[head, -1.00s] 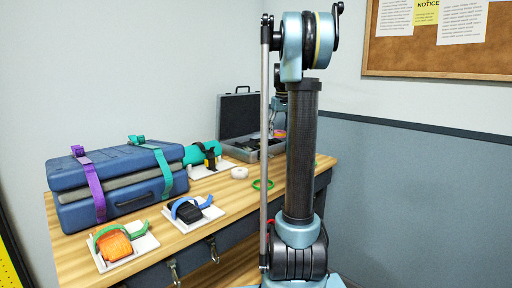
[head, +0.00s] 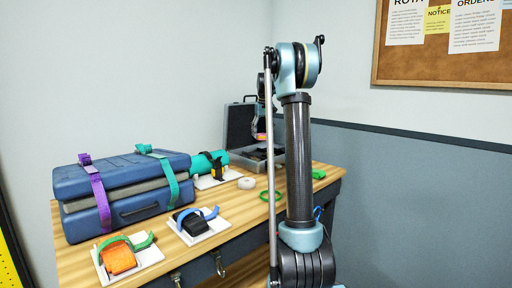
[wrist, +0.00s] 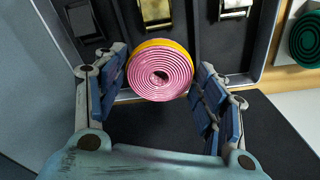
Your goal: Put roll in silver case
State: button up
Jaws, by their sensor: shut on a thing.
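The roll (wrist: 160,72) is a pink coiled strap with a yellow outer layer. In the wrist view it sits between the blue pads of my gripper (wrist: 161,88), which is shut on it. The roll also shows small in the head view (head: 259,136), partly hidden by my arm. The silver case (head: 272,160) stands open at the far end of the bench, its lid raised. In the wrist view the case (wrist: 258,50) lies beneath the roll, with a dark lining and metal buckles in compartments. I cannot tell the roll's height above it.
A green coil (wrist: 308,38) lies outside the case. A white roll (head: 246,183) and a green ring (head: 270,196) lie on the bench (head: 225,248). A strapped blue case (head: 125,195) and white trays with straps (head: 198,226) fill the left side.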

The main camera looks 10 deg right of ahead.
jog(key=w+a, duration=0.2)
jog(key=shift+w, duration=0.3)
jog(key=shift+w+a+f, duration=0.1)
jog(key=shift+w+f, duration=0.05)
jog(key=shift+f, duration=0.3)
jog(key=shift+w+a+f, duration=0.1)
jog(key=shift+f, duration=0.35)
jog(key=shift+d+f, duration=0.1)
jog(key=shift+f, duration=2.15)
jog(key=shift+w+f, duration=0.15)
jog(key=shift+f, duration=0.25)
jog(key=shift+f, duration=0.6)
jog(key=o, duration=1.2)
